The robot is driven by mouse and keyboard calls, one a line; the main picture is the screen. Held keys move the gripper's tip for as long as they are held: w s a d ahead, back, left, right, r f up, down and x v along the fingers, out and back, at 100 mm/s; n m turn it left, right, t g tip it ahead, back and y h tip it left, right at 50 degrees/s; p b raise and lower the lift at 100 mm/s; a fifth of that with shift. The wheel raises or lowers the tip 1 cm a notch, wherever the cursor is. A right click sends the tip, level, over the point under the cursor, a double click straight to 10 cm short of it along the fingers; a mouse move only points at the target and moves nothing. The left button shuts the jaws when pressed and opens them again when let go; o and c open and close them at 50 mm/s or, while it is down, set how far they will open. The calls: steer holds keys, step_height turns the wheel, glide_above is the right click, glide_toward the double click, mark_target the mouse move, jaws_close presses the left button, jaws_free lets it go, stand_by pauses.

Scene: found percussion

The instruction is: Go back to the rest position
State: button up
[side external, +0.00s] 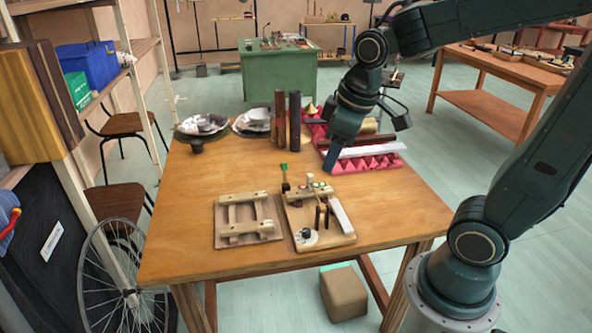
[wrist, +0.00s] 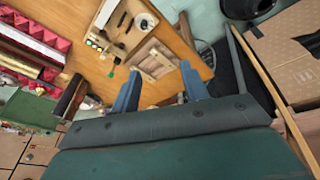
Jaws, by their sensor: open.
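My gripper (wrist: 158,85) shows in the wrist view as two blue fingers spread apart with nothing between them. In the side external view my gripper (side external: 333,165) hangs over the right part of the wooden table (side external: 180,235), near the front edge of the red egg-crate foam (side external: 385,162). Its fingers look merged from that side, and I cannot tell its exact height there.
A wooden board with small parts (side external: 318,232) and a wooden frame (side external: 248,220) lie at the table's front. Dark upright tubes (side external: 295,120), metal pans (side external: 203,125) and a white bar (side external: 360,148) stand or lie farther back. The table's right front corner is clear.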

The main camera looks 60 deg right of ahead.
steer(key=shift+s, duration=0.1)
steer(key=s+a+r+m+t, duration=0.1)
steer(key=s+r, duration=0.1)
steer(key=s, duration=0.2)
steer(key=s+a+r+m+t, duration=0.1)
steer(key=s, duration=0.4)
steer(key=shift+a+r+m, duration=0.25)
steer(key=shift+r+m, duration=0.15)
